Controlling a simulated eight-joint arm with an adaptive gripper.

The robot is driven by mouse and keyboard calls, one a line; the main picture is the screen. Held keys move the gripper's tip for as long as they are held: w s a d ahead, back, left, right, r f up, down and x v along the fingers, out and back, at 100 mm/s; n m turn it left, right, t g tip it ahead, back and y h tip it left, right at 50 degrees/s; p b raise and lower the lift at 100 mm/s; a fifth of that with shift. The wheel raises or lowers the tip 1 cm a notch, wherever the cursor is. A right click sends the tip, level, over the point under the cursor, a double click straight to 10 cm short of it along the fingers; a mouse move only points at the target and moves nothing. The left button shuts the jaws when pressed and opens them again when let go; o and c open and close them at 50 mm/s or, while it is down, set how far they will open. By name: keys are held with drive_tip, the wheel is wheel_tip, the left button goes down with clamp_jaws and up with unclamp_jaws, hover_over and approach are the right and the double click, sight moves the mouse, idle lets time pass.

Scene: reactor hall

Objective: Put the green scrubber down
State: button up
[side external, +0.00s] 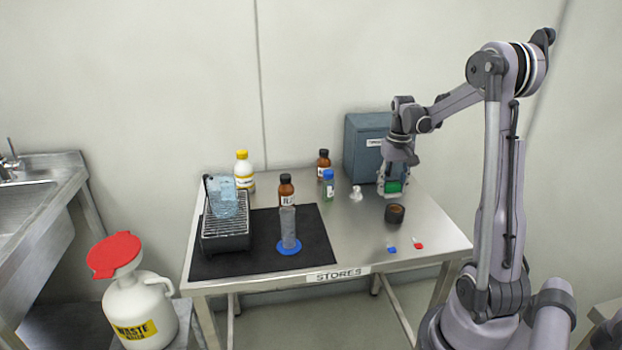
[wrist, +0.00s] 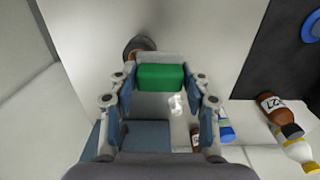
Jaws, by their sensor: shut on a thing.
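The green scrubber (side external: 393,187) is a small green block between the fingers of my gripper (side external: 392,189), at the right part of the steel table. My gripper is shut on it. In the wrist view the scrubber (wrist: 161,77) lies crosswise between the fingertips of my gripper (wrist: 160,88), with a grey layer along its far side. In the side view it appears low, near the table top (side external: 345,222); I cannot tell whether it touches the table.
A dark round pot (side external: 394,213) stands just in front of my gripper. A blue-grey cabinet (side external: 364,147) is behind it. A small white item (side external: 356,193) and several bottles stand to the left. A black mat (side external: 262,243) bears a rack (side external: 226,236) and a cylinder (side external: 288,230).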

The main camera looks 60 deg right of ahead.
hover_over(349, 220)
wheel_tip(349, 220, down, 7)
drive_tip(key=shift+r, duration=0.1)
drive_tip(key=shift+f, duration=2)
drive_tip(key=shift+f, duration=0.15)
drive_tip(key=o, duration=0.9)
